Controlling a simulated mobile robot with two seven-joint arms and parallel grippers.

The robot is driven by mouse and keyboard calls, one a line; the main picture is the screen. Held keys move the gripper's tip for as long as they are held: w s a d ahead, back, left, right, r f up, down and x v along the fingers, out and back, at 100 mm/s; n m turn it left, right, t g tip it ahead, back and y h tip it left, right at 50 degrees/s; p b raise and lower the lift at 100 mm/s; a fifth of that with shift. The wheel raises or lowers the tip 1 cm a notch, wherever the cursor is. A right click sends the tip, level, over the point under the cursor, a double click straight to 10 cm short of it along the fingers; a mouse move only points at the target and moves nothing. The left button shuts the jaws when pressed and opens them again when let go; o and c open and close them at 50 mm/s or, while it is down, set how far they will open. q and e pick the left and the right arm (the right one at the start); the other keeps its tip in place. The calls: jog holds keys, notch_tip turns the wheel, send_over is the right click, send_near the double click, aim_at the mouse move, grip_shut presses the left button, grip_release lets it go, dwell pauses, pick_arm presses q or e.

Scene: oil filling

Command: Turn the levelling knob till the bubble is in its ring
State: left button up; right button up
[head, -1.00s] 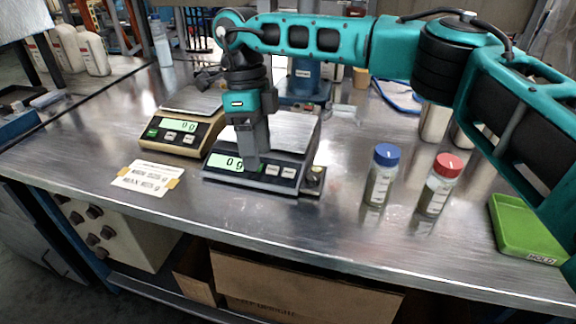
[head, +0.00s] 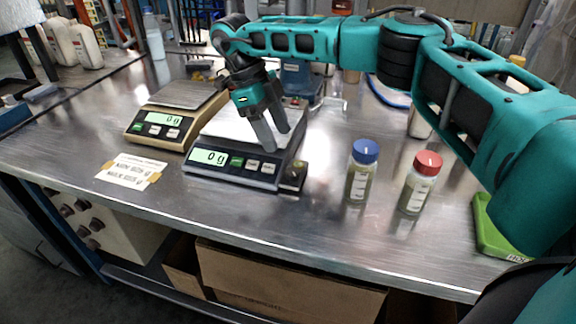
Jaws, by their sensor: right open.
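The dark scale (head: 228,171) with a silver pan stands mid-table and its display reads 0 g. A small dark block with a brassy top (head: 294,176), which looks like the levelling knob and its bracket, sits at the scale's front right corner. The bubble and its ring are too small to make out. My right gripper (head: 278,140) is above the right part of this scale, up and left of the knob. Its two fingers point down, apart and empty. My left gripper is not in view.
A beige scale (head: 160,133) and a printed card (head: 131,171) are on the left. A blue-capped bottle (head: 360,174) and a red-capped bottle (head: 419,184) stand right of the knob. A green tray (head: 489,232) is at far right. Bare table lies in front.

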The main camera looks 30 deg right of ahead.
aim_at(293, 171)
jog(key=x, duration=0.8)
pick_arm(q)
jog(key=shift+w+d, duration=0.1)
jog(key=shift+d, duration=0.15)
pick_arm(e)
jog(key=shift+s+d+f, duration=0.1)
jog(key=shift+s+f, duration=0.1)
jog(key=shift+f, duration=0.35)
jog(key=shift+c, duration=0.2)
